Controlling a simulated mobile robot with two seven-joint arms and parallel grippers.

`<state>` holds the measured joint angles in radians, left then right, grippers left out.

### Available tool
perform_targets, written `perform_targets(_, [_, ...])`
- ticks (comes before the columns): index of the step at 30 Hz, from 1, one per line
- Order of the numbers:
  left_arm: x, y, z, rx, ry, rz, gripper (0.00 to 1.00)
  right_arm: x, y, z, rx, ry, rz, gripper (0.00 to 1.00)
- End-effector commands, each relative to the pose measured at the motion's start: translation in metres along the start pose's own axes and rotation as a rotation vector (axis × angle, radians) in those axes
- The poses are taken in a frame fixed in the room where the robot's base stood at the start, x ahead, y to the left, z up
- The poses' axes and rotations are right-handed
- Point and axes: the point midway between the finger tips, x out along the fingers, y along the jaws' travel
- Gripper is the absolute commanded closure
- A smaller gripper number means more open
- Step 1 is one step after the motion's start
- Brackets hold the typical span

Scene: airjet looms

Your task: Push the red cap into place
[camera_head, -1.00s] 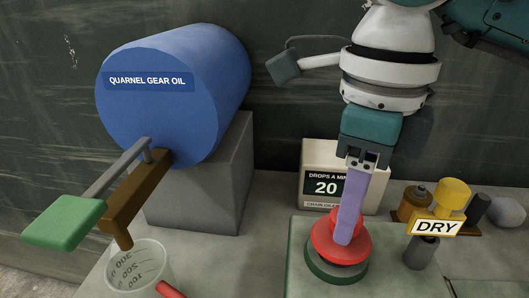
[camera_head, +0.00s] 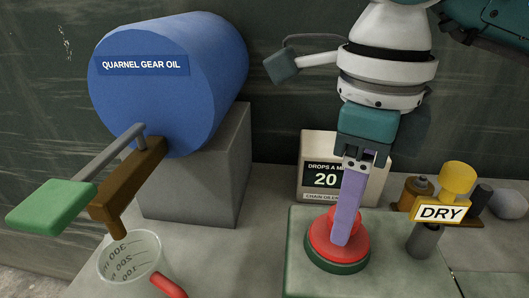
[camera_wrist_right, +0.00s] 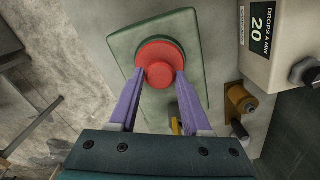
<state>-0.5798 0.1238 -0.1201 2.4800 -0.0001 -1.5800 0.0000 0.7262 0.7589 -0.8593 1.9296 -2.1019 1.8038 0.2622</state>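The red cap (camera_head: 357,258) is a round disc with a raised knob. It sits level on a dark green ring (camera_head: 334,268) on the grey-green block (camera_head: 410,279). My right gripper (camera_head: 340,238) points down over the cap with its purple fingers. In the right wrist view, the fingertips (camera_wrist_right: 160,76) lie on either side of the knob and appear closed on it, with the cap's disc (camera_wrist_right: 157,50) around and beyond them. Any small gap under the cap is hard to judge. My left gripper is not in view.
A counter reading 20 (camera_head: 325,180) stands behind the cap.

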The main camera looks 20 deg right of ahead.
Motion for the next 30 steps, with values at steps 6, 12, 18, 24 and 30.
perform_targets(6, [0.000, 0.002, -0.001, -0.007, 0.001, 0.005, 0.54, 0.000, 0.000, 0.000, 0.000, 0.000, 0.000, 0.26])
perform_targets(12, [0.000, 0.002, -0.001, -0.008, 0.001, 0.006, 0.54, 0.000, 0.000, 0.000, 0.000, 0.000, 0.000, 0.25])
perform_targets(18, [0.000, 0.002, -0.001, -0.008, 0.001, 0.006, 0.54, -0.013, 0.000, 0.001, -0.001, -0.003, -0.001, 0.25])
perform_targets(24, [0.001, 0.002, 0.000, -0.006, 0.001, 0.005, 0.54, -0.053, -0.001, 0.001, -0.001, -0.006, -0.004, 0.25])
perform_targets(30, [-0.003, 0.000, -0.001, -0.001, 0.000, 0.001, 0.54, -0.089, -0.001, 0.001, -0.001, -0.003, -0.003, 0.25])
